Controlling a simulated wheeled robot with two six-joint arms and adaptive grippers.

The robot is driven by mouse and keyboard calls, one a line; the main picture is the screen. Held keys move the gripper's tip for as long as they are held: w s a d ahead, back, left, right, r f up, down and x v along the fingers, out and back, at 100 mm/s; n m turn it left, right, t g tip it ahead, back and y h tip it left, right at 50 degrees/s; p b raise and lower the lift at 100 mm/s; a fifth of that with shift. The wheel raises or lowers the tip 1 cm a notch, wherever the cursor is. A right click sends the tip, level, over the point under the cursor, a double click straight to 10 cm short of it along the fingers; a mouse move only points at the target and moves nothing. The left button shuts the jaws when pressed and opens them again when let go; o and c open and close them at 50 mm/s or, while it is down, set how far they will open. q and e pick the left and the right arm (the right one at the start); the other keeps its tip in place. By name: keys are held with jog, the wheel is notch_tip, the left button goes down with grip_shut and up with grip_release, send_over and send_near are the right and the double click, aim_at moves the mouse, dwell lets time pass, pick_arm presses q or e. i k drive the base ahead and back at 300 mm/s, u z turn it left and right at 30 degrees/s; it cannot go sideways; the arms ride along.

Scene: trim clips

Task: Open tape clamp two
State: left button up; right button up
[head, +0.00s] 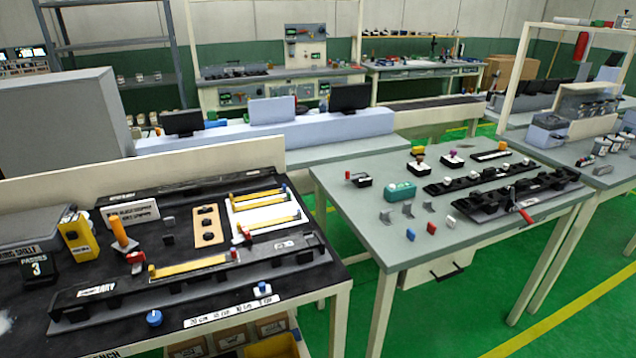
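Neither of my grippers is in view. I see no readable label for tape clamp two, so I cannot tell which part it is. A small red piece (243,234) is near the strip's right end. More yellow strips (262,212) lie on a white panel behind.
A blue knob (154,318) lies near the black bench's front edge. The grey table (400,248) holds small metal, blue, red and white pieces, a teal block (399,191) and black fixtures. Its front left is clear. Green floor (318,320) separates the benches.

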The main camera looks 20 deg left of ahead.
aim_at(136, 257)
jog(key=u, duration=1.25)
